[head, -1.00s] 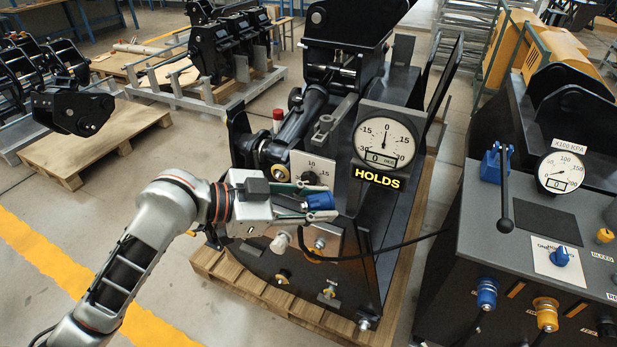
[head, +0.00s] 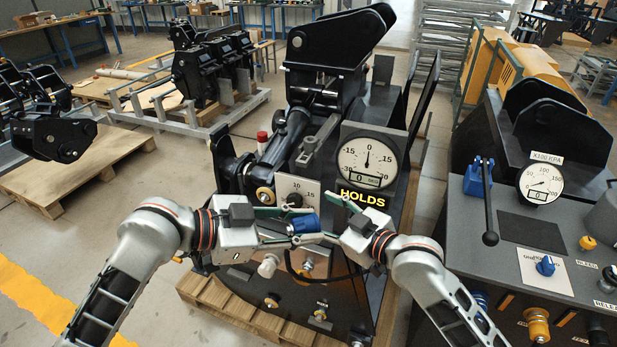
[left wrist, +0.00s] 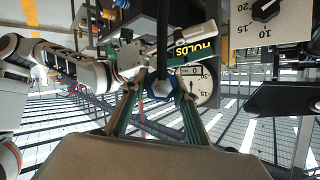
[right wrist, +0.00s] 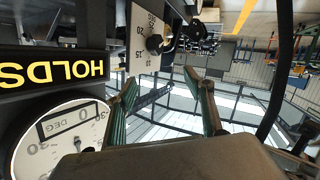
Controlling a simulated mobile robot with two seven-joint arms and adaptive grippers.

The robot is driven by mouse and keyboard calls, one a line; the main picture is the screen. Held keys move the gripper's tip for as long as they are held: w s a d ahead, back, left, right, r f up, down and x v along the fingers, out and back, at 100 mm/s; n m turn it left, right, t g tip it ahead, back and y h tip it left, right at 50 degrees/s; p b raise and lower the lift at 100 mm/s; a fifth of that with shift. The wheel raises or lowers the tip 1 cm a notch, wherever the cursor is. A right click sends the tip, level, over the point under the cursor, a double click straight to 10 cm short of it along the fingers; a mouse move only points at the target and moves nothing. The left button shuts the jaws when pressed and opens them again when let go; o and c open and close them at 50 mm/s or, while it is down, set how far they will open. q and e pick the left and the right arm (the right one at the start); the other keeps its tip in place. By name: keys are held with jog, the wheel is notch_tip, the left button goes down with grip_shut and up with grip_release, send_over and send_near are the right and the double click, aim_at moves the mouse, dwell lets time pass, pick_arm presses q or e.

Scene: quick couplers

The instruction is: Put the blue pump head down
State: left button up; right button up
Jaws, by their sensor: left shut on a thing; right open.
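The blue pump head (head: 307,224) is in front of the black machine, clear of the floor. My left gripper (head: 303,227) is shut on it, its green-padded fingers on either side. In the left wrist view the blue pump head (left wrist: 161,88) sits between the fingertips, with a dark hose running up from it. My right gripper (head: 327,218) is open, just right of the pump head and close to the left fingertips. In the right wrist view its open fingers (right wrist: 160,82) have nothing held between them; the pump head does not show there.
The machine's angle gauge (head: 367,159) and HOLDS sign (head: 363,198) are just behind the right gripper. A grey pump bench (head: 461,243) with a dark mat (head: 531,233), lever (head: 488,195) and pressure gauge (head: 541,183) stands at right. The machine rests on a wooden pallet (head: 200,292).

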jog(key=w+a+r+n+g+y, duration=0.1)
jog(key=a+r+n, duration=0.2)
jog(key=r, duration=0.4)
jog(key=a+r+n+g+y, duration=0.1)
jog(key=a+r+n, duration=0.25)
jog(key=r, duration=0.25)
jog(key=s+a+n+g+h, duration=0.1)
jog(key=s+a+n+g, duration=0.2)
jog(key=a+n, duration=0.2)
jog(key=n+g+h, duration=0.3)
jog(key=n+h, duration=0.7)
jog(key=n, duration=0.7)
send_near(301, 218)
jog(key=x, duration=1)
